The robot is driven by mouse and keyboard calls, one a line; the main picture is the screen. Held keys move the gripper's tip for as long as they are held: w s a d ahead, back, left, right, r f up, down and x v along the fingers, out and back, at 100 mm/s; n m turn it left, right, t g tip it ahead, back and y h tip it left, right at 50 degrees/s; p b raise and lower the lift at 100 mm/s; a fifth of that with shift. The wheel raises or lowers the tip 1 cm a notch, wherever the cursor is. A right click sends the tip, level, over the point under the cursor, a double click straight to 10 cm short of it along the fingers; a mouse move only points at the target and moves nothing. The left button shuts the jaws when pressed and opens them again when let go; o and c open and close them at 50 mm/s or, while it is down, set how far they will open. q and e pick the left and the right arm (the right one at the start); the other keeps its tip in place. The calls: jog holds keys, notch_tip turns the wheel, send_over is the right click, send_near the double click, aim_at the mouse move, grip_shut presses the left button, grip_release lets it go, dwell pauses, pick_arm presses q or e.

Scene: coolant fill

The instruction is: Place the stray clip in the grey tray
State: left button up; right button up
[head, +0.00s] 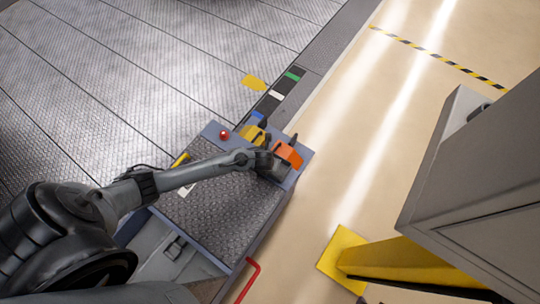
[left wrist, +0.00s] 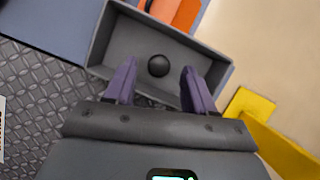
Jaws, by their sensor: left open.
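The grey tray (left wrist: 103,38) fills the upper middle of the left wrist view. A small dark round piece (left wrist: 158,66), perhaps the clip, lies inside it on the tray floor. My left gripper (left wrist: 159,72) is open, its two purple fingers apart over the tray, with the dark piece showing between them and nothing held. In the head view, my left gripper (head: 274,166) is over the right end of the cart top, and it mostly hides the tray. My right gripper is not in view.
Beside the tray are an orange object (head: 288,154) and a yellow object (head: 253,134). A red knob (head: 224,134) sits near the cart's (head: 225,201) back edge. A grey cabinet (head: 475,190) and yellow post (head: 395,262) stand at right. The beige floor between is clear.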

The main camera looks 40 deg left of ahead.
pick_arm(q)
jog(key=s+d+r+n+h+p, duration=0.1)
jog(key=s+d+r+n+p, duration=0.1)
jog(key=s+d+r+n, duration=0.4)
jog(key=s+d+r+n+p, duration=0.2)
jog(key=d+r+n+p, duration=0.15)
jog(key=r, duration=0.45)
jog(key=s+a+r+n, duration=0.1)
jog(key=s+r+n, duration=0.4)
jog(key=n, duration=0.5)
jog(key=s+a+r+n+h, duration=0.1)
jog(key=s+r+n, duration=0.4)
jog(key=n, duration=0.4)
jog(key=shift+s+r+n+g+b, duration=0.25)
jog(key=shift+r+n+g+b, duration=0.15)
jog(key=shift+r, duration=0.45)
jog(key=shift+a+r, duration=0.1)
